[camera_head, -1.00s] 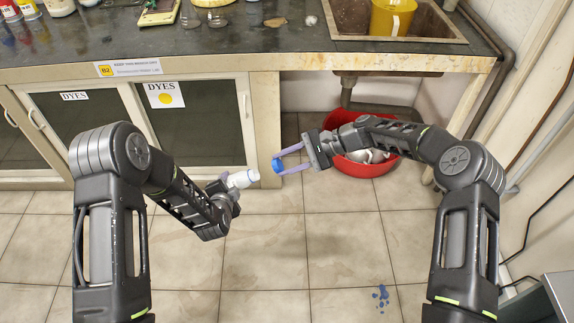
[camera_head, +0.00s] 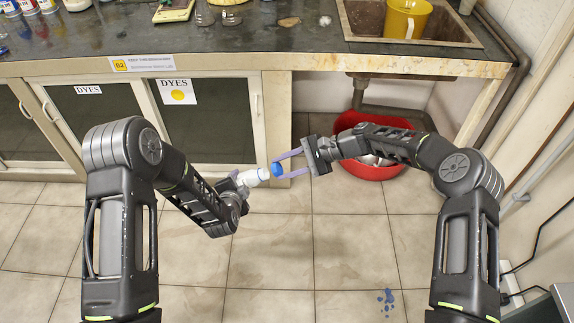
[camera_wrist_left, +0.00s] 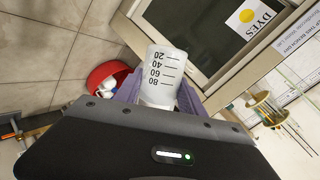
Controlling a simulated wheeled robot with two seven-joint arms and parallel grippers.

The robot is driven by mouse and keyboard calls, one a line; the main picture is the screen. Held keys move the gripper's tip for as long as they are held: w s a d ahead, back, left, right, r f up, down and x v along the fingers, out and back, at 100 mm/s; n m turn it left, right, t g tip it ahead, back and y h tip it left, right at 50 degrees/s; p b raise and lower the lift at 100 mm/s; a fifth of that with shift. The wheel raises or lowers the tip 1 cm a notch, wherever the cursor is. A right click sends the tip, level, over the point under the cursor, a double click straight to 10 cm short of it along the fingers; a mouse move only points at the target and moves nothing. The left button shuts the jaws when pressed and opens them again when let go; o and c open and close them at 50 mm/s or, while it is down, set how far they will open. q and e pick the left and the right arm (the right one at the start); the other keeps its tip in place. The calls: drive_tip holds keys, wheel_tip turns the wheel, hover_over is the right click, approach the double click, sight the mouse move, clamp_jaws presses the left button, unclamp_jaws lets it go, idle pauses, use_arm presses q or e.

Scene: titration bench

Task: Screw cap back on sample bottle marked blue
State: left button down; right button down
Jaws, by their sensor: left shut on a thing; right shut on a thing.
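A white sample bottle (camera_head: 252,178) is held in my left gripper (camera_head: 241,182), tilted with its neck toward the right. In the left wrist view the bottle (camera_wrist_left: 160,75) shows volume marks, with purple fingers on both sides of it. A blue cap (camera_head: 278,169) is between the purple fingertips of my right gripper (camera_head: 281,167), which is shut on it. The cap is right beside the bottle's neck, roughly in line with it. I cannot tell whether they touch. No blue mark on the bottle shows.
The dark bench (camera_head: 250,45) with bottles and a sink (camera_head: 445,30) runs across the back, above cabinets. A red basin (camera_head: 352,168) stands on the floor behind my right gripper. Blue spots (camera_head: 386,300) mark the floor. The space in front of the grippers is clear.

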drive_tip(key=shift+x, duration=1.95)
idle(3.0)
drive_tip(key=c, duration=0.8)
unclamp_jaws()
drive_tip(key=shift+c, duration=0.2)
clamp_jaws()
drive_tip(key=m, duration=0.6)
drive_tip(key=shift+m, duration=0.3)
drive_tip(key=m, duration=0.5)
drive_tip(key=shift+m, duration=0.4)
drive_tip(key=m, duration=0.4)
drive_tip(key=shift+s+a+m, duration=0.1)
drive_tip(key=shift+m, duration=0.3)
drive_tip(key=shift+c, duration=1)
unclamp_jaws()
